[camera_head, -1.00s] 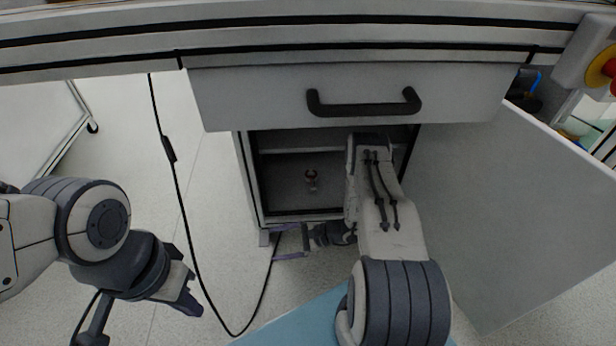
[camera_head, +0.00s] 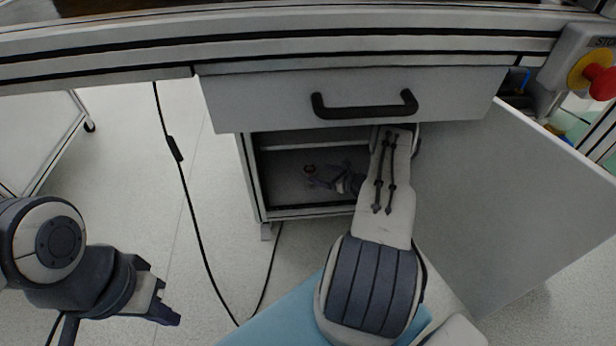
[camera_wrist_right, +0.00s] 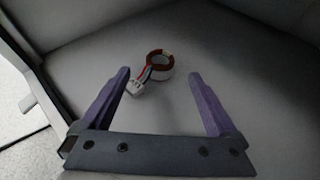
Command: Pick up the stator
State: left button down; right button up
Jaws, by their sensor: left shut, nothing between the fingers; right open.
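The stator (camera_wrist_right: 159,66) is a small ring, dark red and white, with a white tag or plug and wires at its lower left. It lies on the floor of the open cabinet. In the right wrist view it sits ahead of my right gripper (camera_wrist_right: 158,85), roughly between the lines of its fingers and beyond their tips. That gripper is open and empty. In the head view my right gripper (camera_head: 322,178) is inside the cabinet, and the stator (camera_head: 309,168) shows as a small reddish spot beside its fingers. My left gripper (camera_head: 168,308) is shut and empty, outside at the lower left.
The cabinet (camera_head: 256,190) stands under a bench, with a closed drawer (camera_head: 260,100) and its black handle (camera_head: 364,106) above the opening. The cabinet door (camera_head: 500,190) is swung open to the right. A black cable (camera_head: 190,205) hangs at the left.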

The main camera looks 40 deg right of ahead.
aim_at(314, 171)
jog(key=b+x, duration=0.4)
jog(key=x, duration=0.1)
jog(key=shift+w+a+f, duration=0.1)
jog(key=shift+w+f, duration=0.05)
jog(key=shift+f, duration=0.05)
jog(key=shift+w+r, duration=0.1)
jog(key=shift+w, duration=0.05)
grip_shut()
